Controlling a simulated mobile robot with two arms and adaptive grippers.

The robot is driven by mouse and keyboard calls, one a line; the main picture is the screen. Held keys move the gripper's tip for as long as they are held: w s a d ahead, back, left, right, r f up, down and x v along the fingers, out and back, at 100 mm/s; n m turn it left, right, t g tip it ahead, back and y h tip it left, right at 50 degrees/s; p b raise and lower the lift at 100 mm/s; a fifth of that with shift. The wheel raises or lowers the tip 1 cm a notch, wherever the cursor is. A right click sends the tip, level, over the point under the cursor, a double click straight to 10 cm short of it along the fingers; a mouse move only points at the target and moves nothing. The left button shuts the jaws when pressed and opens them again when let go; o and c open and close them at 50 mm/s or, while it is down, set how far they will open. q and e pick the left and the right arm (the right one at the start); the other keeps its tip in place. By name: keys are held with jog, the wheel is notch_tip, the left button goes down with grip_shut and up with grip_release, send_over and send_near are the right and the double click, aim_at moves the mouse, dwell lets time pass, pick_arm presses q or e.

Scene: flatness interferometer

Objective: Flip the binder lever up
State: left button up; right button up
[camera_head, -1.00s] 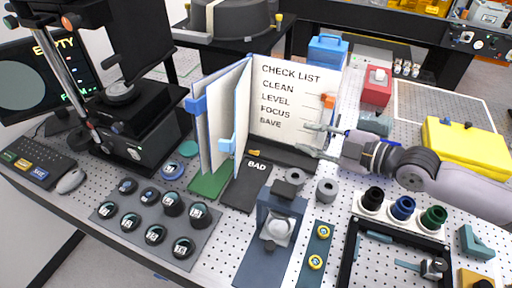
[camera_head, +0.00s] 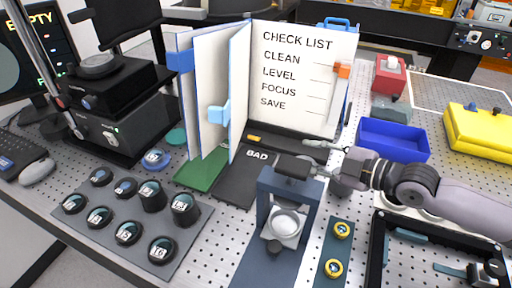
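The open binder (camera_head: 292,90) stands upright at the back centre, with its "CHECK LIST" page facing me. A light blue clip-like tab (camera_head: 218,113) is on its left pages, and an orange piece (camera_head: 342,70) is on its right edge. A dark bar with a small orange-yellow piece (camera_head: 254,138) lies along its foot. I cannot tell for sure which part is the lever. My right gripper (camera_head: 318,156) is in front of the binder's lower right corner. Its fingers look apart and empty, partly merging with dark things behind. My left gripper is not in view.
A dark blue stand with a white ball (camera_head: 285,222) is just below the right gripper. A blue bin (camera_head: 394,139) is behind the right arm. Black weights sit on a grey tray (camera_head: 137,252) at left. A black mat marked "BAD" (camera_head: 240,187) lies before the binder.

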aim_at(257, 139)
jog(key=shift+w+a, duration=0.2)
jog(key=shift+a, duration=0.05)
jog(key=p+x, duration=0.3)
jog(key=x, duration=1.3)
jog(key=shift+w+a, duration=0.2)
jog(key=shift+a, duration=0.1)
grip_shut()
